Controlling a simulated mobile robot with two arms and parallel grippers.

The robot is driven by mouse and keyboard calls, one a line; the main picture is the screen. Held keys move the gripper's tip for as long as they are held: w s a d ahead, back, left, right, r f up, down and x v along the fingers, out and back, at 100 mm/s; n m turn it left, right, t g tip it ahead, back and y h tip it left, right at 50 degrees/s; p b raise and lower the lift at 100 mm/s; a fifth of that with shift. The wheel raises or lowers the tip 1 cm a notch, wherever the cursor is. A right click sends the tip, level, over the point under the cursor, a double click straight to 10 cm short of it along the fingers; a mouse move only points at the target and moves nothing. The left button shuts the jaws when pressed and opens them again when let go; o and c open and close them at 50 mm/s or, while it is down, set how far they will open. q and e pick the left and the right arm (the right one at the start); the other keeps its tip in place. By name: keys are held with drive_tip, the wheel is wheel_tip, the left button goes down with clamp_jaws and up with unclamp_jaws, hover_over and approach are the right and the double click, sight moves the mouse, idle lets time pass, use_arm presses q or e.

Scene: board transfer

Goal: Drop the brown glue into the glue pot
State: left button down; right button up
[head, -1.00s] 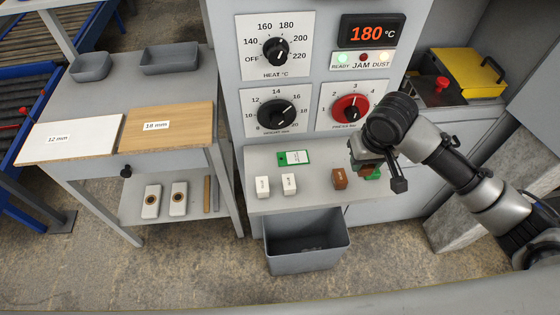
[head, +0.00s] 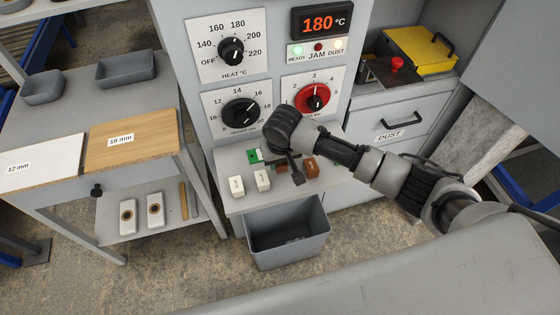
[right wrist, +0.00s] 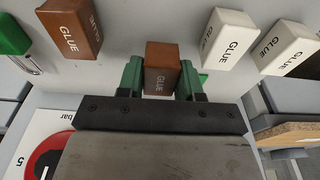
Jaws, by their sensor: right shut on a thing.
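My right gripper (right wrist: 162,85) is shut on a brown glue block (right wrist: 162,60), which sits between its green fingers in the right wrist view. In the head view the gripper (head: 290,172) is over the machine's small shelf, and the held block shows partly beside it. Another brown glue block (head: 311,168) stands on the shelf, just right of the gripper. It also shows in the right wrist view (right wrist: 70,28). I cannot make out a glue pot. My left gripper is not in view.
Two white glue blocks (head: 262,181) stand on the shelf at left. An open grey bin (head: 318,240) is under the shelf. Dials and a 180 °C display (head: 318,23) are above. A table with boards (head: 130,140) is at left.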

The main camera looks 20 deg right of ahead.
drive_tip(key=shift+f, duration=0.75)
drive_tip(key=shift+f, duration=0.15)
drive_tip(key=o, duration=0.6)
drive_tip(key=shift+o, duration=0.2)
